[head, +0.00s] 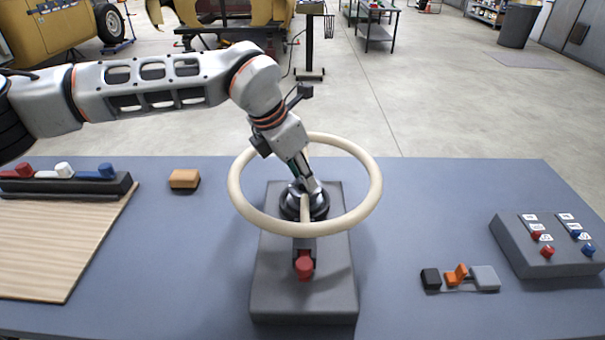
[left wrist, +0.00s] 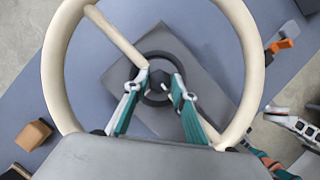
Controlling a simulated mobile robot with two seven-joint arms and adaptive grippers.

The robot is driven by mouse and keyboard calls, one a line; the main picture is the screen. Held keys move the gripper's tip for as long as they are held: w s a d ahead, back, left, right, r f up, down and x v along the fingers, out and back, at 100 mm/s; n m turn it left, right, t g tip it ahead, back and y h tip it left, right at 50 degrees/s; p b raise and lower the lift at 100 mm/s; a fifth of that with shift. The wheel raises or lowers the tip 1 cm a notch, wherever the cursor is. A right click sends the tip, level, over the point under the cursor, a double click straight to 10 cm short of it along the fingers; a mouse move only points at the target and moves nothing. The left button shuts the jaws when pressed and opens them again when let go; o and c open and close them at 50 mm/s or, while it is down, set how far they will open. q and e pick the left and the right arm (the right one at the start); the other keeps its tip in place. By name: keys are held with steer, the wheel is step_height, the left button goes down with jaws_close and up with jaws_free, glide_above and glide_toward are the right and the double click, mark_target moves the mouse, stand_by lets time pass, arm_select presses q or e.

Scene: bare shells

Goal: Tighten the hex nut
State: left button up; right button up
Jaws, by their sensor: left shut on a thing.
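A cream steering wheel (head: 374,190) stands above a grey block (head: 270,290), its rim around a dark hub (head: 290,206). My left gripper (head: 308,186) reaches down inside the rim to the hub. In the left wrist view, the fingers (left wrist: 161,92) lie on both sides of the dark hex nut (left wrist: 160,87) at the hub's middle and are shut on it. The fingers partly hide the hub, and in the head view they hide the nut. One spoke (left wrist: 118,36) runs from rim to hub.
A red knob (head: 304,266) sits at the block's front. An orange block (head: 184,179), a dark rack (head: 110,189) and a wooden board (head: 60,240) are at left. Small pieces (head: 460,278) and a grey button box (head: 545,250) are at right. The blue table (head: 430,200) is clear between.

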arm_select(q)
steer(key=shift+r, duration=0.1)
steer(key=o, duration=1.1)
steer(key=v, duration=1.2)
steer(key=shift+d, duration=0.1)
